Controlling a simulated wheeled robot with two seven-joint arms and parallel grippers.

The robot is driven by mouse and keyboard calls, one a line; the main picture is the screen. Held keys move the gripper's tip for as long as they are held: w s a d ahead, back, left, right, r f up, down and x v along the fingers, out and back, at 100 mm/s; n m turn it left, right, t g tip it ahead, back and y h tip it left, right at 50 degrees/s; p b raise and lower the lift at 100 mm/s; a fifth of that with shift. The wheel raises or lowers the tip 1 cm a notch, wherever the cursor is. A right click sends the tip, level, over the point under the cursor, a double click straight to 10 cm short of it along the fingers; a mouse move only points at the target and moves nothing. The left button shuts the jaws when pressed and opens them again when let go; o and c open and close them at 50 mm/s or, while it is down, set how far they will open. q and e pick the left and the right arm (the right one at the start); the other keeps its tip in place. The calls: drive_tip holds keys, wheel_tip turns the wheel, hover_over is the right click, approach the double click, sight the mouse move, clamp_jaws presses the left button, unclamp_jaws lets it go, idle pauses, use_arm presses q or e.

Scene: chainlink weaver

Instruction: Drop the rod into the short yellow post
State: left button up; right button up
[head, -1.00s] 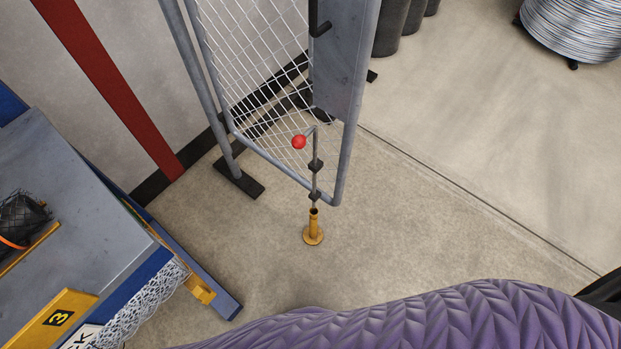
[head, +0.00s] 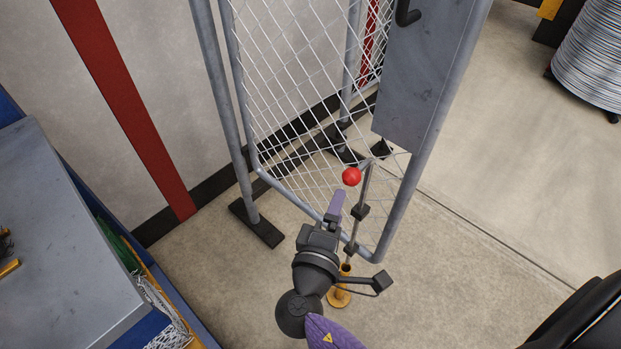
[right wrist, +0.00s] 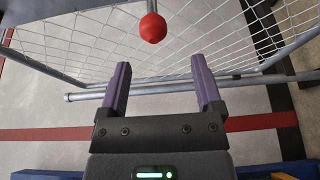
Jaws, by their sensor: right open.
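The rod (head: 365,190) is a thin grey upright bar with a bent top and a red ball knob (head: 351,177). It runs through dark brackets on the mesh gate frame. The short yellow post (head: 339,298) stands on the floor below the rod, partly hidden by my right arm. Whether the rod's lower end is inside it I cannot tell. My right gripper (head: 337,198) is open, close below and left of the knob in the head view. In the right wrist view the red knob (right wrist: 153,28) lies beyond the open fingertips (right wrist: 160,62), not between them. My left gripper is out of view.
The mesh gate (head: 290,110) has grey tubes and a grey plate (head: 425,80) beside the rod. A grey-topped workbench (head: 60,240) is at the left. A wire spool (head: 595,60) stands at the far right.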

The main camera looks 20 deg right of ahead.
sight(353, 170)
drive_tip(key=x, duration=0.6)
drive_tip(key=r+b+x, duration=0.1)
drive_tip(key=x, duration=0.2)
drive_tip(key=shift+w+d+f, duration=0.1)
drive_tip(key=shift+d, duration=0.35)
clamp_jaws()
